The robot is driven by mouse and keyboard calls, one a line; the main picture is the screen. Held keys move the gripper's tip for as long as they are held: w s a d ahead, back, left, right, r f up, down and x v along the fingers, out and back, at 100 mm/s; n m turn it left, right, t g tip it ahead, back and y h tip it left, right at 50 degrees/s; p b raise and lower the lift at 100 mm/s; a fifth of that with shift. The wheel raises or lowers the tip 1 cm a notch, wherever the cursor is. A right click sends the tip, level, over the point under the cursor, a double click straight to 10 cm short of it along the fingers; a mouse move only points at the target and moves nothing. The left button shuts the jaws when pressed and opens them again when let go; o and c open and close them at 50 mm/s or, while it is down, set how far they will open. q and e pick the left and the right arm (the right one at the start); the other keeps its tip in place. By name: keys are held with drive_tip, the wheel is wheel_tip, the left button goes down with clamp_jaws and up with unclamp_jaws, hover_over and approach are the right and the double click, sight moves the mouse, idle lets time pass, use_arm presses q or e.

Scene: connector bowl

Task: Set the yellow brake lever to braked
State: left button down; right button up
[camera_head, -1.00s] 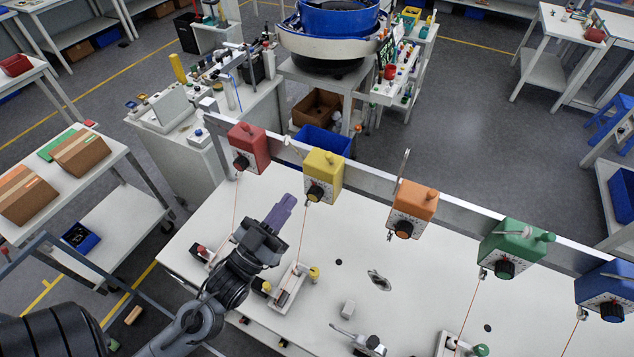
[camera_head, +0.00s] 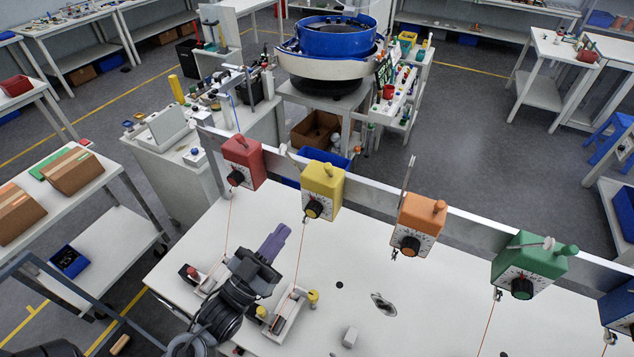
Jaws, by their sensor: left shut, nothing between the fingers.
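The yellow box (camera_head: 323,188) with a black dial and a small yellow knob on top hangs on the grey rail, left of the orange box. A thin cord runs down from it to a holder (camera_head: 288,316) with yellow parts (camera_head: 313,297) on the white table. I cannot tell which yellow part is the brake lever or how it is set. My left gripper (camera_head: 275,240), with purple fingers, is shut and empty above the table, between the red box's cord and the yellow box's cord. It hides part of the table beneath. My right gripper is not in view.
On the rail (camera_head: 375,189) also hang a red box (camera_head: 243,162), an orange box (camera_head: 417,222), a green box (camera_head: 527,262) and a blue box (camera_head: 619,308). A red-marked holder (camera_head: 203,277) lies left of my gripper. The table's middle (camera_head: 340,255) is mostly clear.

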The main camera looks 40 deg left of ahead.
use_arm(q)
drive_tip(key=p, duration=0.3)
approach(326, 171)
drive_tip(key=x, duration=0.5)
drive_tip(key=shift+s, duration=0.1)
drive_tip(key=shift+p+x, duration=0.35)
drive_tip(key=shift+x, duration=0.65)
drive_tip(key=shift+a+f, duration=0.1)
drive_tip(key=shift+f, duration=0.05)
